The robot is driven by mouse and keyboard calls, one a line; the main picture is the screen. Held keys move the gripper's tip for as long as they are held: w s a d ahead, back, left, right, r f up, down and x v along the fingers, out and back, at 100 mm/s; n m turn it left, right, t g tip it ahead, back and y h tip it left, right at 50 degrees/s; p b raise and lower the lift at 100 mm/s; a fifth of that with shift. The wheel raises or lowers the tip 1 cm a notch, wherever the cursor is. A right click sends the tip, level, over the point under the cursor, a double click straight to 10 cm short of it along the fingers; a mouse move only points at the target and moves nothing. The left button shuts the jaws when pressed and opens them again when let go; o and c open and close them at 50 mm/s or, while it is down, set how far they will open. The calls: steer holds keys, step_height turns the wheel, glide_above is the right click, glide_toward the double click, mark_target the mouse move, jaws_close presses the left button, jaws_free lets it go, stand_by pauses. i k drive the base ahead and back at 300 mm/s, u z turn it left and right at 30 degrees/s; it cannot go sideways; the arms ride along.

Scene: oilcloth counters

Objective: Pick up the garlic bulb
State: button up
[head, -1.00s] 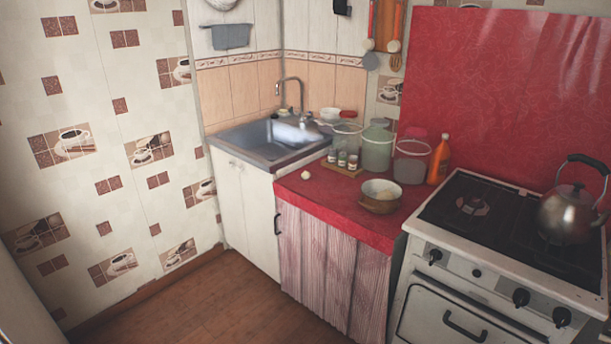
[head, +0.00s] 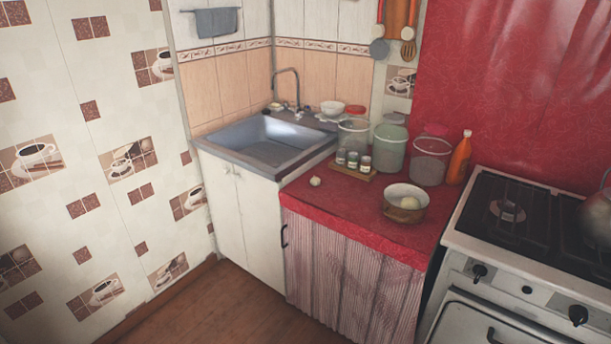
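A small whitish garlic bulb (head: 315,181) lies on the red oilcloth counter (head: 345,205), near its left end beside the sink cabinet. Nothing covers it. My gripper is not in the head view.
Spice jars (head: 353,161) on a small wooden tray stand behind the bulb. Large jars (head: 390,146) and an orange bottle (head: 459,158) stand at the back. The sink (head: 268,143) is left, the stove (head: 510,215) right. The wooden floor (head: 215,308) in front is clear.

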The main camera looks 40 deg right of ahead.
mark_target(314, 181)
steer(key=u, duration=0.1)
steer(key=i, duration=0.95)
steer(key=u, duration=0.25)
